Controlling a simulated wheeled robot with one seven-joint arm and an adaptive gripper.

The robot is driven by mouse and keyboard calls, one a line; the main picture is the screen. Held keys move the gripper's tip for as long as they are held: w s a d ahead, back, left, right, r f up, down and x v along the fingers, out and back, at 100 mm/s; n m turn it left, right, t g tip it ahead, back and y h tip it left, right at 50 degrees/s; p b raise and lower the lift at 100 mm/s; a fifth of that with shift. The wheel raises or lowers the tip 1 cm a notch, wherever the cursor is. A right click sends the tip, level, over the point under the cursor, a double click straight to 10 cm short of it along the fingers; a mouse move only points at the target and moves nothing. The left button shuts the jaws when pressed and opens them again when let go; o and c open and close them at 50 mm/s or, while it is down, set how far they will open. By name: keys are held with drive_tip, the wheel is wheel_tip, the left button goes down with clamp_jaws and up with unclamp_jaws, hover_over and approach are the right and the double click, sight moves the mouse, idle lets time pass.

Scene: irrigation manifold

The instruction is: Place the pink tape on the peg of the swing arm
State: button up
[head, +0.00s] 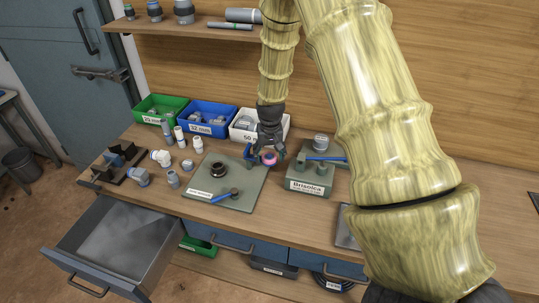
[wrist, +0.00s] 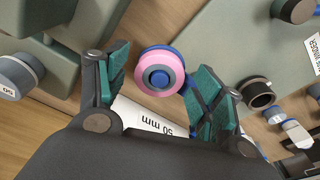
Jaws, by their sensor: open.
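The pink tape (wrist: 159,72) is a ring seen nearly face-on between my fingers in the wrist view; it is small in the head view (head: 269,158). A round blue end fills its middle and looks like the peg, with the ring around it. A blue arm, which looks like the swing arm (wrist: 188,98), shows partly behind the tape; it is also at the grey-green plate's far right corner in the head view (head: 249,152). My gripper (wrist: 163,85) is open, with one green-padded finger on each side of the tape. I cannot tell how deep the tape sits.
The tape winder plate (head: 250,190) carries a black spool (head: 218,169) and a blue crank (head: 222,197). The Brisoleo block (head: 308,182) stands close on the right. Green, blue and white (head: 284,132) bins stand behind. Loose fittings lie left of the plate, above an open drawer (head: 118,244).

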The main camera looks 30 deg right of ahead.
sight(270, 160)
wheel_tip(270, 160, up, 12)
drive_tip(key=s+b, duration=0.1)
drive_tip(key=b, duration=0.3)
drive_tip(key=shift+s+a, duration=0.15)
drive_tip(key=shift+a, duration=0.15)
idle(1.6)
